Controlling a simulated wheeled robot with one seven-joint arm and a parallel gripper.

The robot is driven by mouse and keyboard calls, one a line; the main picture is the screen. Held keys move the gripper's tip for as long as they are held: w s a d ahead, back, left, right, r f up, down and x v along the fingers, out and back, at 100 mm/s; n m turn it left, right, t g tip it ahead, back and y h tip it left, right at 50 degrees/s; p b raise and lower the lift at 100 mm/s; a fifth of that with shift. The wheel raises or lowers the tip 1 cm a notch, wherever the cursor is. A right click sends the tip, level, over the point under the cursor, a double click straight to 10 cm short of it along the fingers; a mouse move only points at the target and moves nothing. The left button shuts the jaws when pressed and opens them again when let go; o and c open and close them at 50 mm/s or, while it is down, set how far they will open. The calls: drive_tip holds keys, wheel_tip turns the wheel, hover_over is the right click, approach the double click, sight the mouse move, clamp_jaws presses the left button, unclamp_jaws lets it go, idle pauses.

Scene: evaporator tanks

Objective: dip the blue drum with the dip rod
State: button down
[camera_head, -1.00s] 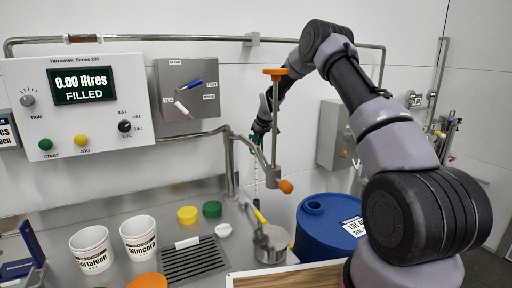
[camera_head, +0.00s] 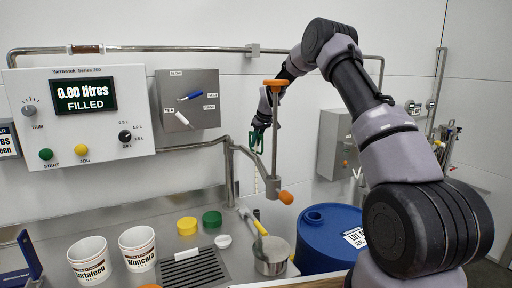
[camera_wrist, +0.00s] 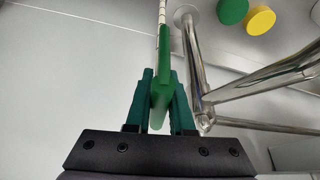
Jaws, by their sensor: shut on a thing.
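The blue drum (camera_head: 318,252) stands right of the bench, with a dark round opening (camera_head: 314,216) in its top and a white label on its side. My gripper (camera_head: 262,128) is up in front of the back wall, left of the drum and above its top. It is shut on the green handle of the dip rod, which shows between the fingers in the wrist view (camera_wrist: 162,92).
An upright post with an orange top (camera_head: 275,84) and steel pipes stand close to my gripper. A metal pot (camera_head: 271,257), white buckets (camera_head: 137,248), yellow and green caps (camera_head: 212,218) and a drain grille (camera_head: 195,270) are on the bench. A filler panel (camera_head: 85,115) is at left.

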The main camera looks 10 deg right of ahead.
drive_tip(key=shift+r, duration=5.75)
